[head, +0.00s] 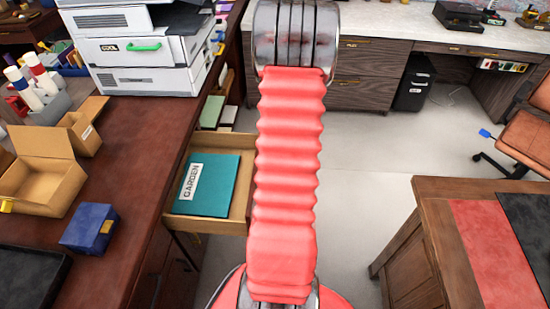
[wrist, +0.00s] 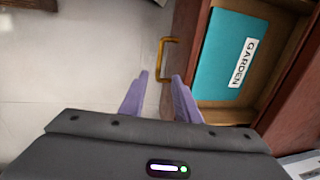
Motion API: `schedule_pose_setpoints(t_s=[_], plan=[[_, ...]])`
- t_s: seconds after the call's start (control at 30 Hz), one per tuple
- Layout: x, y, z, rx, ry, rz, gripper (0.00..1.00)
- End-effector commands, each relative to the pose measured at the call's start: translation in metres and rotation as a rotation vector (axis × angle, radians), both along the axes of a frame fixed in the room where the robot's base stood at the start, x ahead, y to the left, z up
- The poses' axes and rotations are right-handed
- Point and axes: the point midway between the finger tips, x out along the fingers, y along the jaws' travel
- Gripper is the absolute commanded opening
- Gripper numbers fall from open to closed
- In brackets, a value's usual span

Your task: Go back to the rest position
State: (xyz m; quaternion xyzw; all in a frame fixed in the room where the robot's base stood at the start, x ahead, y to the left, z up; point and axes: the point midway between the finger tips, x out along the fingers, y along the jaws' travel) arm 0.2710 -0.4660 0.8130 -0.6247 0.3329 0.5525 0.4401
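My gripper (wrist: 160,76) shows in the wrist view with its two purple fingers apart and nothing between them. It is over the front of an open drawer, on the handle side. The drawer's brass handle (wrist: 166,62) appears just beyond the fingertips, and I cannot tell how far below them it is. In the head view my red-sleeved arm runs down the middle, and the gripper itself is out of sight. The open wooden drawer (head: 241,190) holds a teal book (head: 215,195) labelled GARDEN; the book also shows in the wrist view (wrist: 222,60).
The leather-topped desk (head: 125,165) on the left carries an open cardboard box (head: 45,185), a blue box (head: 89,228) and a printer (head: 150,50). Another desk (head: 440,235) stands at right, with an office chair (head: 525,135) behind it. The pale floor (head: 380,145) between is clear.

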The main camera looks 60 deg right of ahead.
Motion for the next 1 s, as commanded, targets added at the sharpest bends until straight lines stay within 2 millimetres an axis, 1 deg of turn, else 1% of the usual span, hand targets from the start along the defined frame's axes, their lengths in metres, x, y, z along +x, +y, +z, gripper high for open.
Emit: schedule_pose_setpoints(t_s=[0.03,0.17,0.83,0.9,1.0], plan=[[-0.001,0.000,0.003,0.000,0.000,0.000,0.29],[-0.001,0.000,0.007,0.001,0.000,0.000,0.29],[-0.002,-0.001,0.006,0.002,0.001,-0.007,0.29],[-0.003,0.002,0.006,0.012,0.006,-0.017,0.29],[-0.012,0.015,-0.001,0.045,0.030,-0.023,0.29]])
